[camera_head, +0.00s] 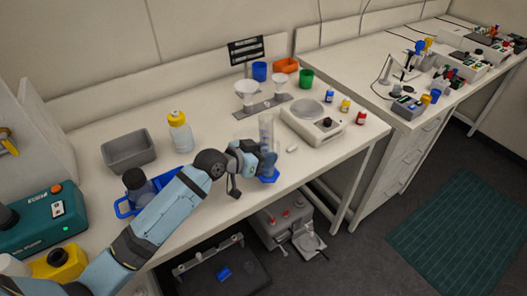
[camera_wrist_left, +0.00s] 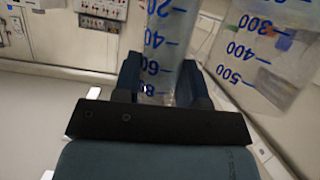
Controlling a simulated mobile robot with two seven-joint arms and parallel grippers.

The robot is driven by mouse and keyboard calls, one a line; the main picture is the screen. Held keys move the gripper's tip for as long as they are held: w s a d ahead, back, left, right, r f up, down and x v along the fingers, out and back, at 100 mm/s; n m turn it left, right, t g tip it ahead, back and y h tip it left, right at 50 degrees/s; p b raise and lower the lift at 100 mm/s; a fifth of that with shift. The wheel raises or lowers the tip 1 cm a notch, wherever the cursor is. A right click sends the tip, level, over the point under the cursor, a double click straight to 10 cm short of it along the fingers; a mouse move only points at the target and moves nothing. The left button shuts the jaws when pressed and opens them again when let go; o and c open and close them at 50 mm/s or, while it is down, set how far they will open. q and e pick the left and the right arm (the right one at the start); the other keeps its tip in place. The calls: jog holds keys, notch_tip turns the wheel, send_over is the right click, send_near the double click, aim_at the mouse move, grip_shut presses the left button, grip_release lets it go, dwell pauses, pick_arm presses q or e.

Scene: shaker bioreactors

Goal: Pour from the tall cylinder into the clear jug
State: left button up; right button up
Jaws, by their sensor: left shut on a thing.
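The tall cylinder (camera_head: 266,130) is clear, with a blue foot (camera_head: 269,178), and stands about upright near the bench's front edge. My left gripper (camera_head: 263,161) is shut on it. In the left wrist view the cylinder (camera_wrist_left: 168,42) shows blue graduations between the fingers (camera_wrist_left: 163,90). The clear jug (camera_wrist_left: 270,45), with blue marks from 300 to 500, shows close beside it at the right. In the head view the jug (camera_head: 246,130) is very faint, just behind the gripper. I cannot tell whether the foot touches the bench. My right gripper is not in view.
Behind are a grey stand with white funnels (camera_head: 246,90) and a balance (camera_head: 312,117). A small white piece (camera_head: 292,149) lies right of the gripper. A yellow-capped bottle (camera_head: 180,132), grey tray (camera_head: 128,150) and blue rack (camera_head: 125,208) stand left.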

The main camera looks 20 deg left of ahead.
pick_arm(q)
jog(key=shift+s+d+f+n+b, duration=0.2)
jog(key=shift+f+b, duration=0.2)
jog(key=shift+f, duration=0.25)
jog(key=shift+s+d+f+n+b, duration=0.15)
jog(key=shift+f+b, duration=0.2)
jog(key=shift+f, duration=0.3)
jog(key=shift+s+d+r+n+g+h+p, duration=0.3)
jog(key=shift+s+d+r+n+p, duration=0.1)
jog(key=shift+d+n+p, duration=0.1)
jog(key=shift+s+d+r+n+g+h+p, duration=0.2)
jog(key=shift+s+d+r+n+h+p, duration=0.15)
jog(key=shift+d+n+p, duration=0.15)
jog(key=shift+s+d+r+n+p, duration=0.55)
jog(key=shift+d+r+n+p, duration=0.15)
jog(key=shift+d+p, duration=0.1)
notch_tip(320, 180, up, 8)
jog(key=n+g+h+p, duration=0.1)
jog(key=n+h+p, duration=0.3)
jog(key=n+p, duration=0.3)
send_over(271, 181)
jog(key=s+d, duration=0.1)
jog(key=d, duration=0.1)
jog(key=shift+s+f+m+p, duration=0.1)
jog(key=shift+s+m+p, duration=0.1)
jog(key=shift+m+p, duration=0.15)
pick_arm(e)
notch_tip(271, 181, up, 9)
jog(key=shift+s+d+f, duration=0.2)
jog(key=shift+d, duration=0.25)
